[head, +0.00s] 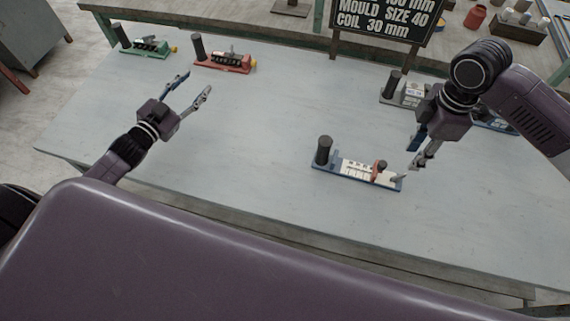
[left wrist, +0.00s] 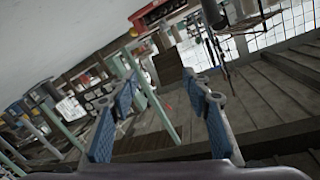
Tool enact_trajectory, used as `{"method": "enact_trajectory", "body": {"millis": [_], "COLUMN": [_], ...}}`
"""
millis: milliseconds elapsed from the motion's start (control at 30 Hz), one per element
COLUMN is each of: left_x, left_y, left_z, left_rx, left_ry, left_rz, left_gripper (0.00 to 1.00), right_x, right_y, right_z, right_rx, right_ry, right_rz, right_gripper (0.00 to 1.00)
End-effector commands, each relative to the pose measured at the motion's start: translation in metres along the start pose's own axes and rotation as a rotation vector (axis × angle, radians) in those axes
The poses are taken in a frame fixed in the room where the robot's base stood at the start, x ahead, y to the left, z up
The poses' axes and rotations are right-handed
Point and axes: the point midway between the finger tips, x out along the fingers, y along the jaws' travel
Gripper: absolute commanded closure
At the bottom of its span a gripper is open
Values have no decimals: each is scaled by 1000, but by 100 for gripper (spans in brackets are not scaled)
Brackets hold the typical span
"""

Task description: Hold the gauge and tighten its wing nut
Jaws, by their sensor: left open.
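A gauge with a blue base (head: 336,179) lies at the front of the table, with a dark upright post at its left end, a pale scale plate and a small red slider. A small grey part at its right end may be the wing nut; I cannot tell. My right gripper (head: 409,162) hangs beside that right end, its fingers apart; contact is unclear. My left gripper (head: 198,82) is open and empty above the table at left, away from this gauge. Its two blue-padded fingers show in the left wrist view (left wrist: 160,115) with nothing between them.
A red-based gauge (head: 226,66) and a green-based gauge (head: 145,47) stand at the back left. Another gauge (head: 405,94) is at the back right, partly behind my right arm. A dark sign (head: 385,18) stands behind the table. The table's middle (head: 290,110) is clear.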

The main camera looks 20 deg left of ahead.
Motion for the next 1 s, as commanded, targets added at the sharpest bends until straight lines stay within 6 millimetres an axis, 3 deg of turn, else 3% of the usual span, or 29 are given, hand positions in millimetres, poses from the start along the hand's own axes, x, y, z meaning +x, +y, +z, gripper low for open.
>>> {"method": "enact_trajectory", "body": {"millis": [100, 233, 333, 500, 700, 867, 1000], "left_x": [2, -10, -28, -64, -92, -95, -81], "left_y": [57, 124, 179, 258, 310, 324, 330], "left_z": [-48, -85, -99, -101, -99, -101, -105], "left_rx": [-61, -138, -204, -300, -367, -382, -381], "left_ry": [128, 227, 258, 240, 206, 199, 200], "left_rz": [90, 200, 289, 411, 489, 508, 508], "left_gripper": [56, 56, 56, 56, 56, 56, 56], "right_x": [0, 0, 0, 0, 0, 0, 0], "right_y": [0, 0, 0, 0, 0, 0, 0], "right_z": [0, 0, 0, 0, 0, 0, 0], "right_rx": [0, 0, 0, 0, 0, 0, 0], "right_ry": [0, 0, 0, 0, 0, 0, 0], "right_rz": [0, 0, 0, 0, 0, 0, 0], "right_gripper": [71, 71, 71, 71, 71, 71, 71]}}
